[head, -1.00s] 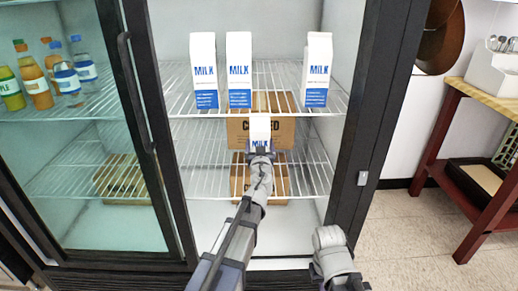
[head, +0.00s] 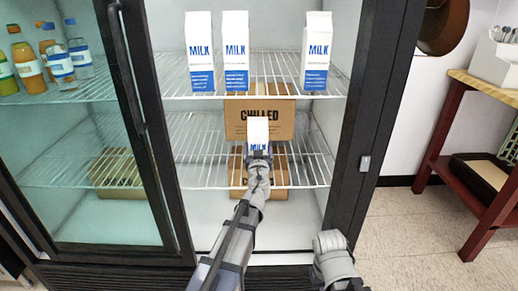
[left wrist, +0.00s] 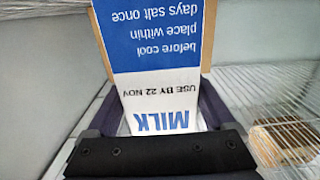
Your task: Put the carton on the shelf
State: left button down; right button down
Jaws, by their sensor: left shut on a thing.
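My left gripper (head: 258,158) is shut on a white and blue milk carton (head: 258,131). In the head view the carton is upright, below the upper shelf's front edge and in front of a brown box marked CHILLED (head: 260,106). The carton (left wrist: 155,60) fills the middle of the left wrist view between the dark fingers, its print upside down there. The upper wire shelf (head: 275,92) holds three milk cartons. A lower wire shelf (head: 205,174) lies beneath the held carton; I cannot tell whether they touch. Part of my right arm shows at lower right, its gripper out of view.
Two cartons stand together at left on the upper shelf, with a third carton (head: 317,52) at right. A glass door (head: 85,140) covers the left bay with its bottles. The lower shelf has bare room left and right of the box. A dark frame post (head: 375,110) bounds the right.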

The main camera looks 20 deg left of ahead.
pick_arm(q)
jog(key=shift+f, duration=0.2)
grip_release()
jog(key=shift+r, duration=0.1)
jog(key=shift+r, duration=0.2)
jog(key=v, duration=1.2)
